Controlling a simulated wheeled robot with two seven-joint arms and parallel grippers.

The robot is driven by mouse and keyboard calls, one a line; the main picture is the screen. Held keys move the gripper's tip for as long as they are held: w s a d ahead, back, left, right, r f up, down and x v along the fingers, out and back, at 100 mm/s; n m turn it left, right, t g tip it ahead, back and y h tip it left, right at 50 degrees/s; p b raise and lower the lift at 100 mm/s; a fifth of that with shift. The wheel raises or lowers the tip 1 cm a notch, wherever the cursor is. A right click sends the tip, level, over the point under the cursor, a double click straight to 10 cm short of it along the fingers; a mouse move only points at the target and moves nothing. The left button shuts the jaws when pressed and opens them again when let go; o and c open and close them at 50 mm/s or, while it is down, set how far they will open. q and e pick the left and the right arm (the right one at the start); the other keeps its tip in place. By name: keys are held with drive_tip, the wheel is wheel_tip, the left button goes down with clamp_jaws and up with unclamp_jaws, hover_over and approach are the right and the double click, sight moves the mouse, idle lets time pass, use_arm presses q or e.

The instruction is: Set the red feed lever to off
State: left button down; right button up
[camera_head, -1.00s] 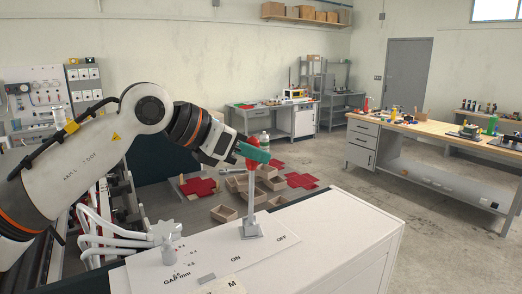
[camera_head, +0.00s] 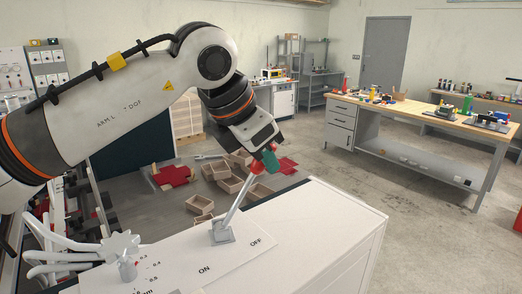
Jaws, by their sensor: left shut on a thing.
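The feed lever (camera_head: 231,208) stands on the white machine top as a grey metal rod on a small square base. It leans to the right, toward the OFF label (camera_head: 255,242); the ON label (camera_head: 204,269) is to the left of it. Its red knob (camera_head: 255,166) is partly hidden by the fingers. My left gripper (camera_head: 269,160), with green fingertips, comes down from the upper left and is shut on the red knob at the top of the rod. My right gripper is not in view.
A grey dial (camera_head: 126,268) with a scale sits on the panel to the left. Open boxes (camera_head: 230,182) and red flat blanks (camera_head: 172,175) lie behind the machine. The white top (camera_head: 330,215) right of the lever is clear. A workbench (camera_head: 420,125) stands farther back.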

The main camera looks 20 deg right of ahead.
use_arm(q)
drive_tip(key=shift+f, duration=0.1)
drive_tip(key=c, duration=1.5)
unclamp_jaws()
drive_tip(key=shift+o, duration=1.2)
drive_tip(key=shift+d, duration=0.2)
drive_tip(key=b+v, duration=0.3)
drive_tip(key=v, duration=0.9)
drive_tip(key=shift+w, duration=0.15)
